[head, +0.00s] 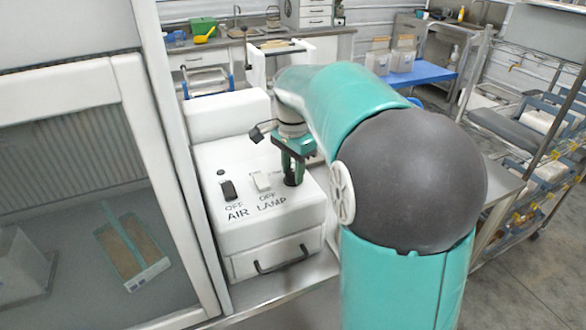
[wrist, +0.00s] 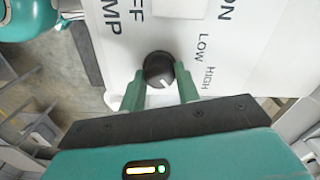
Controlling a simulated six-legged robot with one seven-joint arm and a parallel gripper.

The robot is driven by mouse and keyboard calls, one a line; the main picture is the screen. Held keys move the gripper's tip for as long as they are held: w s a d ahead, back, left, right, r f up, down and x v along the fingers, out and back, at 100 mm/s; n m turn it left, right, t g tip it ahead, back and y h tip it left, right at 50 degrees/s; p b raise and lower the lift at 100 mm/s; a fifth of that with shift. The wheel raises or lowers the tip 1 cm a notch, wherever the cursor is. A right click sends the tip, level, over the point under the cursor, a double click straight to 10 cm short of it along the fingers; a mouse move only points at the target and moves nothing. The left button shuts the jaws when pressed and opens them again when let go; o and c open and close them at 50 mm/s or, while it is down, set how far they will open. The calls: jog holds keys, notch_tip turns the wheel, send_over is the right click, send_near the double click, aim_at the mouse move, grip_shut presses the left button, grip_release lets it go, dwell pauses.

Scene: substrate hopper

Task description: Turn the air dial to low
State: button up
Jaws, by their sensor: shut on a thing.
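The air dial is a round black knob (wrist: 158,69) with a white pointer mark, on the white control box (head: 250,225). In the wrist view the printed words LOW and HIGH lie to the right of the knob. The white mark points down and to the right, toward the gripper side, and not clearly at either word. My gripper (wrist: 160,88) has its two green fingers on either side of the knob, shut on it. In the head view my gripper (head: 293,180) reaches down onto the right part of the box top, and its fingers mostly hide the dial.
On the box top, a black AIR switch (head: 229,190) and a white LAMP switch (head: 262,182) stand left of my gripper, each with OFF printed below. A glass-fronted cabinet (head: 75,190) stands close on the left. A cart with trays (head: 545,150) is at the right.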

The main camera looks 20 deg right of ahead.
aim_at(292, 172)
jog(key=n, duration=0.5)
jog(key=shift+r, duration=0.1)
jog(key=n, duration=0.5)
jog(key=shift+w+n, duration=0.1)
jog(key=shift+n, duration=0.3)
jog(key=n, duration=1)
jog(key=shift+a+n, duration=0.1)
jog(key=shift+n, duration=0.3)
jog(key=o, duration=1)
notch_tip(292, 172, up, 14)
jog(key=shift+f, duration=0.1)
